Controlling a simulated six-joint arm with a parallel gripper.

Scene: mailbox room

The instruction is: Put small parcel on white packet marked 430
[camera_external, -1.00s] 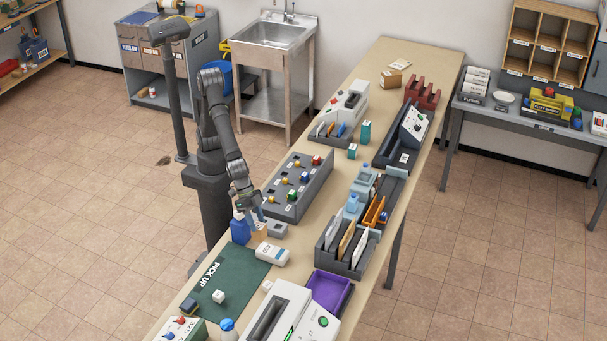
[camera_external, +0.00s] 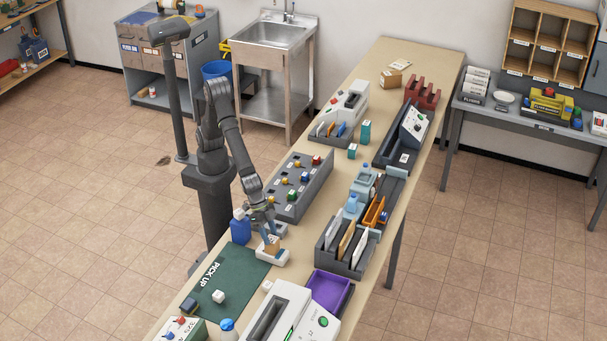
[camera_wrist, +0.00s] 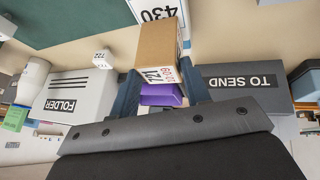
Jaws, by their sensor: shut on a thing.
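My gripper (camera_external: 270,237) points down over the near side of the bench, shut on a small brown parcel (camera_external: 271,247). In the wrist view the parcel (camera_wrist: 158,42) sits between the two blue-grey fingers, with a 721 label on the face towards me. The white packet marked 430 (camera_external: 270,259) lies flat on the bench beside the green mat. In the external view the parcel overlaps the packet and hides part of it. In the wrist view the packet's 430 label (camera_wrist: 158,11) shows just beyond the parcel. I cannot tell whether parcel and packet touch.
A blue bottle (camera_external: 240,229) stands close left of my gripper. The green PICK UP mat (camera_external: 238,272) holds a white cube (camera_external: 218,296). A grey rack of coloured knobs (camera_external: 300,205) is behind, an envelope sorter (camera_external: 330,248) and purple tray (camera_external: 345,292) to the right.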

